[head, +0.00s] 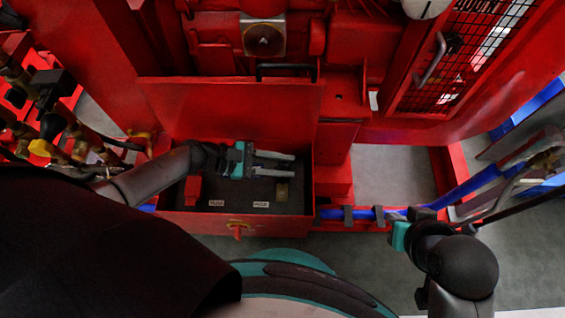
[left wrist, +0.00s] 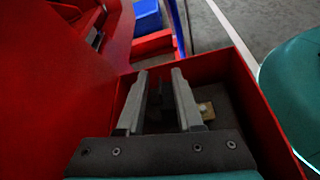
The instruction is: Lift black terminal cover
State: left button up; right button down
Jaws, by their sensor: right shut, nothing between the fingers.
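An open red box (head: 308,208) has a dark surface inside, with two small white labels (head: 261,204), a red block (head: 193,190) and a tan block (head: 282,190). My left gripper (head: 291,165) reaches into the box from the left, its two grey fingers apart and pointing right. In the left wrist view its fingers (left wrist: 159,72) stand either side of a dark shape (left wrist: 160,100). I cannot tell if this is the black terminal cover or if the fingers touch it. My right gripper (head: 400,237) is outside the box at lower right, shut and empty; its fingertips are not clear.
The raised red lid (head: 230,105) stands behind my left gripper. A blue pipe (head: 450,195) runs right of the box near my right gripper. A mesh guard (head: 480,50) is at upper right.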

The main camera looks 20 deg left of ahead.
pick_arm(q)
jog(key=shift+c, duration=0.2)
grip_shut()
dwell(1.1)
